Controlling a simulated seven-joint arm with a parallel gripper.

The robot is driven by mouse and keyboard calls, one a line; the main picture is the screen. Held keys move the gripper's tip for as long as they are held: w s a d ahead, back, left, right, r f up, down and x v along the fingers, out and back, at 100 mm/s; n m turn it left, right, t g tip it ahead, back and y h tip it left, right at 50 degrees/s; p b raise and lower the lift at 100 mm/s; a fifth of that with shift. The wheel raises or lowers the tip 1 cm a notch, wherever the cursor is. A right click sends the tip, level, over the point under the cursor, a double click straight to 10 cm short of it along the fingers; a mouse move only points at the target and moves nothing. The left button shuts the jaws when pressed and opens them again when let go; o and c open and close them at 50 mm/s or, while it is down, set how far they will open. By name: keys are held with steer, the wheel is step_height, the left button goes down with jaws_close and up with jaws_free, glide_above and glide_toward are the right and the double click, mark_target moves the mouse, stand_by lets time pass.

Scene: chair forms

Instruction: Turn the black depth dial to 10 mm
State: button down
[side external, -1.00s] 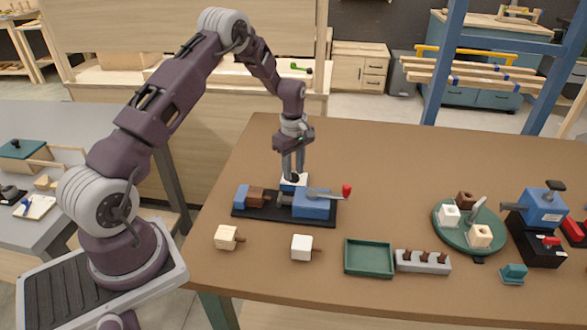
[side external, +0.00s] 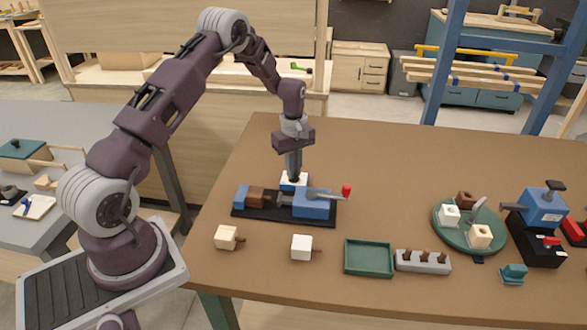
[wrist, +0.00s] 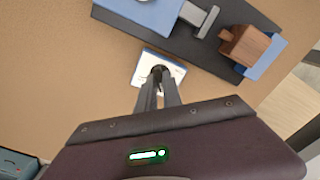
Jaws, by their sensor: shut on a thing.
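The black depth dial (wrist: 158,71) sits on a white plate (wrist: 142,80) with a blue edge, beside the blue clamp fixture. In the side external view the white plate (side external: 292,180) shows just behind the fixture, and the dial is hidden by my fingers. My gripper (side external: 293,176) points straight down onto the plate. In the wrist view my gripper (wrist: 159,78) has its two fingertips closed on the dial. The dial's pointer and scale marks are too small and covered to read.
The blue fixture (side external: 312,204) with a red-knobbed lever (side external: 346,190) and a brown block (side external: 257,196) stands on a black base close by.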

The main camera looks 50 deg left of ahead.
steer(key=m, duration=0.4)
steer(key=shift+m, duration=0.3)
steer(key=m, duration=0.4)
steer(key=shift+w+m, duration=0.1)
steer(key=shift+m, duration=0.2)
steer(key=m, duration=0.4)
steer(key=shift+d+m, duration=0.1)
steer(key=shift+m, duration=2)
steer(key=c, duration=1.5)
jaws_free()
step_height(320, 180, up, 7)
steer(key=shift+r, duration=0.1)
